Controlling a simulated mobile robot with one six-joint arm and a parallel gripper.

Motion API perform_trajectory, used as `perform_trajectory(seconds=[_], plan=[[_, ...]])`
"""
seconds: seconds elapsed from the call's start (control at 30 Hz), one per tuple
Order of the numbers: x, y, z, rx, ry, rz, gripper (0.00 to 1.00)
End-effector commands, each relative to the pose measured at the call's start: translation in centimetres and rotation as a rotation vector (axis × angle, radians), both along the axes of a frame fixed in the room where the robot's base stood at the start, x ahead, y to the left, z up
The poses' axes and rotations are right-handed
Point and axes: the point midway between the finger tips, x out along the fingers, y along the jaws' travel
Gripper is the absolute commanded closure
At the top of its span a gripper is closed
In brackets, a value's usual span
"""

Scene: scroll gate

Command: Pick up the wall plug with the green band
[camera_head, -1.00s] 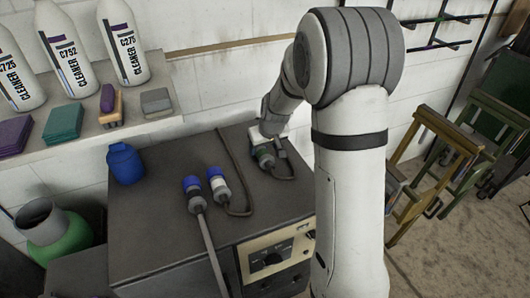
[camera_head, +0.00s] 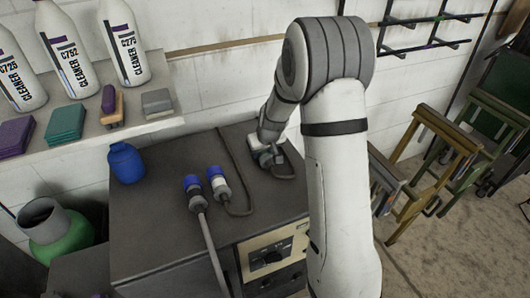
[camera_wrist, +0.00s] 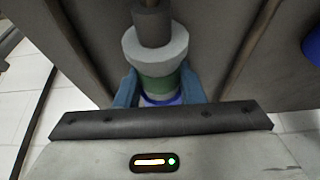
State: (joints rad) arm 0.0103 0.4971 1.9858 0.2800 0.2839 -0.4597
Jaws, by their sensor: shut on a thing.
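The wall plug with the green band (camera_wrist: 157,84) shows in the wrist view, with a pale grey collar, a blue end and a dark cable running away from it. My gripper (camera_wrist: 160,92) is shut on it, one blue finger on each side near the green band. In the head view my gripper (camera_head: 268,158) is low over the back right of the dark cabinet top (camera_head: 160,225). It hides most of the plug there, so I cannot tell whether the plug touches the top.
Two other blue-ended plugs, one with a white band (camera_head: 219,184) and one grey (camera_head: 195,193), lie left of my gripper with their cables. A blue jar (camera_head: 126,163) stands at the cabinet's left. Cleaner bottles (camera_head: 122,45) line the shelf. Wooden trestles (camera_head: 430,160) stand right.

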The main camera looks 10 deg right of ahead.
Motion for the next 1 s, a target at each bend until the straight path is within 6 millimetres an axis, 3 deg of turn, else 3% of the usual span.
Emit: perform_trajectory(seconds=[0.37, 0.67, 0.77, 1.0], plan=[[0.0, 0.0, 0.0, 0.000, 0.000, 0.000, 1.00], [0.0, 0.0, 0.4, 0.000, -0.002, 0.000, 1.00], [0.1, 0.0, 1.5, 0.001, -0.005, 0.000, 1.00], [0.1, 0.0, 6.3, 0.000, -0.006, 0.001, 1.00]])
